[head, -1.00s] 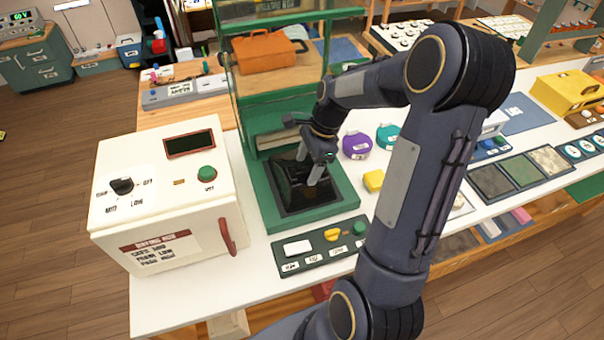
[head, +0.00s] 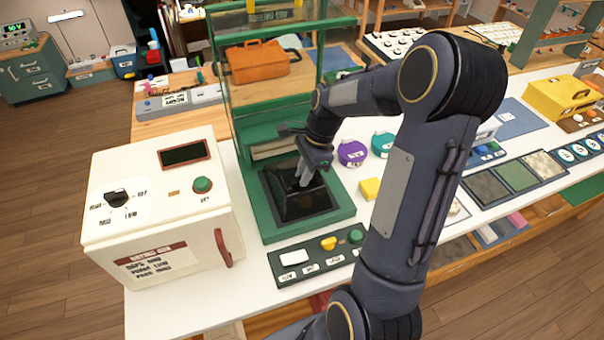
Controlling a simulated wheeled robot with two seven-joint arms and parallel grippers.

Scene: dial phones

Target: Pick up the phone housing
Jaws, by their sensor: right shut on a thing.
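The phone housing (head: 302,206) is a glossy black, tapered shell. It sits at the black recess in the base of the green-framed station (head: 262,220), at the middle of the bench. My right gripper (head: 305,183) reaches down from above and is shut on the upper part of the housing. The fingers cover part of its top. I cannot tell whether the housing is clear of the recess. My left gripper is out of view.
A white box (head: 160,215) with a dial and red handle stands close on the left. A dark button panel (head: 318,256) lies in front. Purple (head: 352,153) and teal (head: 383,144) round items and a yellow block (head: 370,188) are to the right. Green posts rise behind.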

